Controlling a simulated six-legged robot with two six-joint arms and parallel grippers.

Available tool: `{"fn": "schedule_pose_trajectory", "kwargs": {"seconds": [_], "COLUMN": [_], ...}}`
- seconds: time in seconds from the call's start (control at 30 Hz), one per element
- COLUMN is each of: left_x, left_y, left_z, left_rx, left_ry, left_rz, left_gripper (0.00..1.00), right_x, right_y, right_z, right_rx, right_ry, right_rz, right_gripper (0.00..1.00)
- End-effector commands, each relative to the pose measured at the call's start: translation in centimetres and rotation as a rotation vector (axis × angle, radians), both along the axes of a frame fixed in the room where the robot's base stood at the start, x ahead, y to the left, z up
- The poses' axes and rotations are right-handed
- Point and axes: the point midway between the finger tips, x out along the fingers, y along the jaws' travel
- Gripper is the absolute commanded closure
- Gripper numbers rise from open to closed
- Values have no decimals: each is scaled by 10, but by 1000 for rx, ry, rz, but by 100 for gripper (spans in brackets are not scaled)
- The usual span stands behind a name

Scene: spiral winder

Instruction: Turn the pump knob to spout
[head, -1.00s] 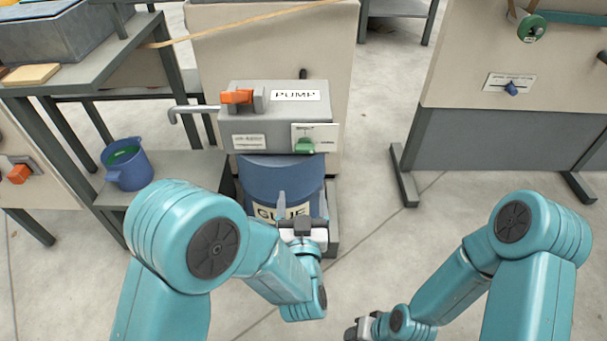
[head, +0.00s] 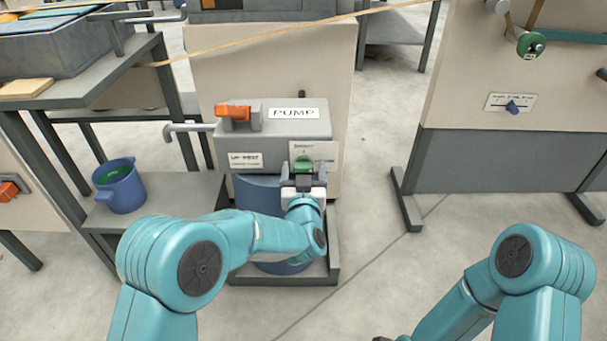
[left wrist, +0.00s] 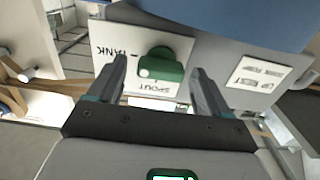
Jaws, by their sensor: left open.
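The green pump knob (head: 304,163) sits on a white plate at the front right of the grey pump box (head: 270,128). In the left wrist view the knob (left wrist: 165,66) lies between my open fingers, with a gap on each side. The plate (left wrist: 110,50) reads SPOUT below the knob and TANK to its left. The knob's white mark is at its left end, on the TANK side. My left gripper (head: 303,180) is open just in front of the knob. Only a dark sliver, perhaps of my right gripper, shows at the bottom edge.
An orange-handled lever (head: 234,112) and a grey spout pipe (head: 185,130) are on the pump's left. A blue bucket (head: 120,187) stands on a low shelf (head: 165,200). A blue drum (head: 258,193) is under the pump box.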

Motion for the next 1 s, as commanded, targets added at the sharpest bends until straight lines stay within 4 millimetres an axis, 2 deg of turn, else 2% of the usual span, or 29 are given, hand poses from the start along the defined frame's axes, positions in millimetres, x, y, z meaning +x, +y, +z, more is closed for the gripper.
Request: {"fn": "schedule_pose_trajectory", "kwargs": {"seconds": [0.3, 0.33, 0.4, 0.5, 0.77, 1.0], "left_x": [4, 4, 3, 3, 3, 3], "left_y": [0, 0, 0, 0, 0, 1], "left_z": [0, 0, 0, 0, 0, 0], "left_rx": [0, 0, 0, 0, -16, -119], "left_ry": [1, 1, 1, 1, 1, 1], "left_rz": [0, 0, 0, 0, 0, 0], "left_gripper": [21, 28, 51, 77, 77, 77], "right_x": [1, 1, 1, 1, 1, 1], "right_y": [0, 0, 0, 0, 0, 0], "right_z": [-1, -1, -1, -1, -1, -1], "right_rx": [-1, -1, -1, -1, -1, -1], "right_ry": [-4, -4, -4, -3, -3, -3], "right_rz": [0, 0, 0, 0, 0, 0], "right_gripper": [57, 57, 57, 57, 57, 57]}}
